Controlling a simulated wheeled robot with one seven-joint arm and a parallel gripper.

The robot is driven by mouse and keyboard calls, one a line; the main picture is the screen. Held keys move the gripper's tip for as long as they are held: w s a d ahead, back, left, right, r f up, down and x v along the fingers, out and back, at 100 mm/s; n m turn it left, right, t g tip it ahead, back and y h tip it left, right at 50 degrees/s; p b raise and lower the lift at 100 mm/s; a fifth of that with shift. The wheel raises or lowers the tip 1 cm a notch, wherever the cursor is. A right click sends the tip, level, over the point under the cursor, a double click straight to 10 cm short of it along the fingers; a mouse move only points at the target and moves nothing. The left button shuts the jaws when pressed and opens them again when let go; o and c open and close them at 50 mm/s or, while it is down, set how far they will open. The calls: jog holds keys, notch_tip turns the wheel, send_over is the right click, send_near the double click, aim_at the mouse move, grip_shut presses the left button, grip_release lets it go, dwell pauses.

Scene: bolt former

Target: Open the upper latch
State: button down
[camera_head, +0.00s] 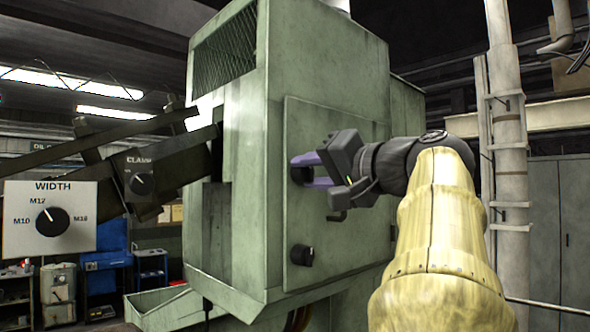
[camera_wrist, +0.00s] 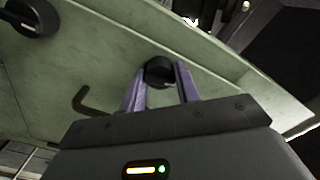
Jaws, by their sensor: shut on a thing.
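The upper latch (camera_head: 299,174) is a round black knob on the green machine's door panel (camera_head: 330,125). My gripper (camera_head: 301,171) has its two purple fingers on either side of this knob and is shut on it. In the wrist view the knob of the upper latch (camera_wrist: 159,70) sits between the fingertips of my gripper (camera_wrist: 161,72). Its far side and the exact finger contact are partly hidden. The lower latch (camera_head: 302,255) is a similar black knob further down the panel; it also shows at the top left of the wrist view (camera_wrist: 32,16). The panel lies flush with the machine.
A dark bent handle (camera_wrist: 92,104) stands out from the panel between the latches. A pale vertical pipe (camera_head: 508,150) and grey cabinets (camera_head: 560,230) stand to the right.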

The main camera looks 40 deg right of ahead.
jog(key=shift+r+m+p, duration=0.15)
jog(key=shift+m+p, duration=0.45)
jog(key=shift+m, duration=0.3)
jog(key=shift+m+p, duration=0.3)
jog(key=shift+m, duration=0.7)
jog(key=c, duration=0.8)
grip_release()
jog(key=shift+f, duration=0.2)
jog(key=shift+c, duration=0.2)
jog(key=s, duration=0.8)
jog(key=shift+d, duration=0.3)
